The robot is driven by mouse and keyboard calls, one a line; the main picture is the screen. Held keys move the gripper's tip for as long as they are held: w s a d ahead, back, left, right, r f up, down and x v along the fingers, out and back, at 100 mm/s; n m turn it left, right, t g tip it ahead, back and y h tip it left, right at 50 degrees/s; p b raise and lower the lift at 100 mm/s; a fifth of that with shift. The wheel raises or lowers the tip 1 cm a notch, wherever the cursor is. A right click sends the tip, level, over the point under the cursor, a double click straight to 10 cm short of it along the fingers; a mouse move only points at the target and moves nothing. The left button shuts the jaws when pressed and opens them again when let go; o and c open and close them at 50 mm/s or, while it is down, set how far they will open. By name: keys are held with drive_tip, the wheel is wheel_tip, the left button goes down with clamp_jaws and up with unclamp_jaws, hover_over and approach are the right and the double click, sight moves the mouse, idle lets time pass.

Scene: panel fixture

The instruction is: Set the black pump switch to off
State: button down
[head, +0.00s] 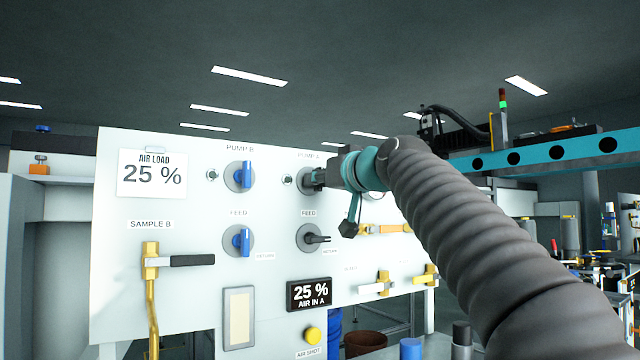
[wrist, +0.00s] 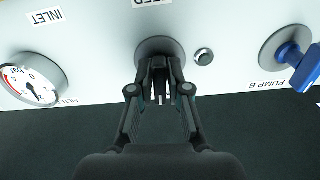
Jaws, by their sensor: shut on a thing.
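The black pump switch sits on a round grey plate under the PUMP A label on the white panel (head: 200,205). In the wrist view the switch (wrist: 160,68) is a dark handle between my fingertips, mostly covered by them. My gripper (head: 317,180) reaches the panel from the right and is shut on this handle; it also shows in the wrist view (wrist: 160,80). The handle's angle and any off mark are hidden. The plate (wrist: 152,46) shows behind the fingers in the wrist view.
A blue Pump B switch (head: 246,175) stands upright to the left. Below are a black feed switch (head: 313,238) pointing right and a blue feed switch (head: 243,240). A black-handled brass valve (head: 151,261) is at lower left. A gauge (wrist: 35,80) shows in the wrist view.

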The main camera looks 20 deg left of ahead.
drive_tip(key=shift+r+n, duration=0.1)
drive_tip(key=shift+n, duration=0.4)
drive_tip(key=c, duration=1.2)
unclamp_jaws()
drive_tip(key=v, duration=1.2)
